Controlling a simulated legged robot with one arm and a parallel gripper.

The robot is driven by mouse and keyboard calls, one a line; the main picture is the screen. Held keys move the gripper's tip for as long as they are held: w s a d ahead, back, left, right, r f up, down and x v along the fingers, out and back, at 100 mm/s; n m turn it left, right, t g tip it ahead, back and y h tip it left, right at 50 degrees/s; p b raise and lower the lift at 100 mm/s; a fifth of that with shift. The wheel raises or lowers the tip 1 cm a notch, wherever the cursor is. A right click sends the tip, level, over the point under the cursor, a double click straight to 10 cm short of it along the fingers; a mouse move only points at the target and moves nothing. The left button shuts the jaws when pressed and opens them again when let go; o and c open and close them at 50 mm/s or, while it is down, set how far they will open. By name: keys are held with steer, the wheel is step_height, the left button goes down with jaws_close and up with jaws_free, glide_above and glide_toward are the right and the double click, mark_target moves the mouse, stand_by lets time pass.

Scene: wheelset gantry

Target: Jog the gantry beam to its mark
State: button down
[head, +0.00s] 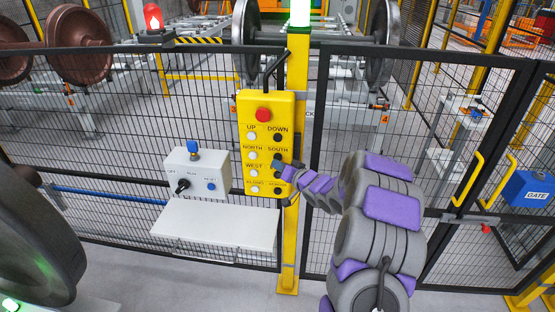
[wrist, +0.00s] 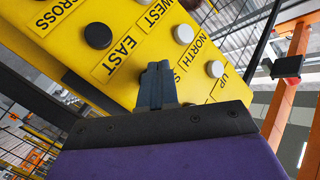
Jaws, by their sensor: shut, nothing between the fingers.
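A yellow pendant (head: 266,108) hangs on a yellow post at the fence. It has a red button (head: 263,115) on top and two columns of buttons, white left and black right, labelled UP, DOWN, NORTH, SOUTH, WEST, EAST and more. My gripper (head: 285,168) is shut and empty at its right column. In the wrist view my fingertips (wrist: 157,72) cover the place of the SOUTH button; the EAST button (wrist: 98,35) shows clear beside them. I cannot tell whether they touch or press. I cannot make out the gantry beam or its mark with certainty.
Dark mesh fence (head: 110,120) runs behind the pendant. A wheelset (head: 378,45) stands beyond. A green lamp (head: 300,12) and a red beacon (head: 152,17) are lit.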

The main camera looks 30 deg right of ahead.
steer(key=shift+s+a, duration=0.1)
steer(key=shift+s, duration=0.1)
steer(key=shift+s+a+r+b, duration=0.1)
steer(key=shift+s+a+b, duration=0.1)
steer(key=shift+s+a, duration=0.4)
steer(key=shift+s+a+f+b, duration=0.1)
steer(key=shift+s+a+b, duration=0.2)
steer(key=shift+s, duration=0.45)
steer(key=shift+s+a+r+b, duration=0.1)
steer(key=shift+s+a+b, duration=0.05)
steer(key=shift+s+a, duration=0.5)
steer(key=shift+d, duration=0.15)
stand_by(0.6)
steer(key=s+a+r+n+g+h, duration=0.1)
steer(key=s+a+g, duration=0.5)
steer(key=s, duration=1)
steer(key=s+a+r+n+g+h, duration=0.1)
steer(key=s+a+g, duration=0.5)
steer(key=s, duration=0.9)
steer(key=s+a+r+n+g+h, duration=0.1)
steer(key=s+a+n+g, duration=0.2)
steer(key=s, duration=1.3)
steer(key=a+g, duration=0.2)
steer(key=a, duration=0.2)
steer(key=shift+s+g+b, duration=0.35)
steer(key=shift+g, duration=0.05)
